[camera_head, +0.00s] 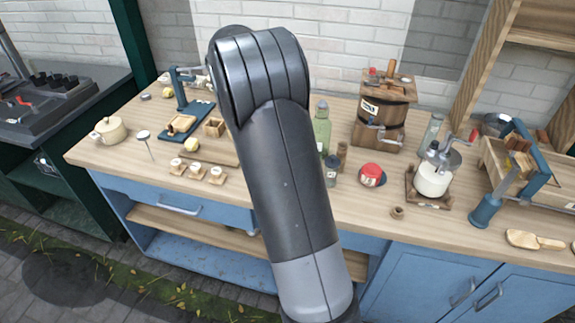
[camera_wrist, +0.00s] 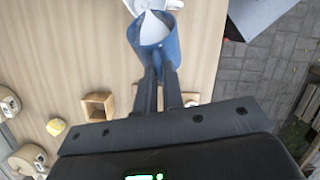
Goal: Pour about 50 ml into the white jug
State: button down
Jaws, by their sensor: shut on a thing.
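My gripper (camera_wrist: 158,80) shows in the wrist view, its two dark fingers shut on a blue vessel (camera_wrist: 156,57). The vessel's open mouth faces the top of the picture and white content (camera_wrist: 153,29) shows inside it; I cannot tell its level or exact tilt. A white vessel (camera_wrist: 178,8), likely the white jug, is at the top edge, partly cut off and right by the blue rim. I cannot tell whether they touch or whether liquid is passing. In the head view my arm hides the gripper and the blue vessel.
The wooden worktop (camera_head: 120,155) holds a small wooden box (camera_wrist: 97,107), a yellow ball (camera_wrist: 55,127) and several labelled pieces (camera_head: 196,170). A green bottle (camera_head: 322,128), a wooden churn (camera_head: 383,108) and a red-lidded jar (camera_head: 372,175) stand right of my arm. Paving lies beyond the worktop edge.

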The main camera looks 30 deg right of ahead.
jog(key=shift+w+a+f+h, duration=0.1)
jog(key=shift+f+h, duration=0.2)
jog(key=shift+f, duration=0.05)
jog(key=shift+w+a+f+g+h+b, duration=0.25)
jog(key=shift+a+f+g+h+b, duration=0.15)
jog(key=shift+f+g+h, duration=0.1)
jog(key=shift+w+a+f+g+h+b, duration=0.4)
jog(key=shift+w+a+f+g+h, duration=0.2)
jog(key=shift+a+f+h, duration=0.4)
jog(key=shift+w+a+f+g+h+b, duration=0.5)
jog(key=shift+a+f+h, duration=0.3)
jog(key=shift+a+f, duration=0.35)
jog(key=shift+w+a+f+g+h+b, duration=0.35)
jog(key=shift+w+a+f+g+h, duration=0.3)
jog(key=shift+a+f+h, duration=0.4)
jog(key=shift+w+a+f+m+g+h+b, duration=0.2)
jog(key=shift+w+a+m+g+h+b, duration=0.15)
jog(key=shift+a+h+b, duration=0.2)
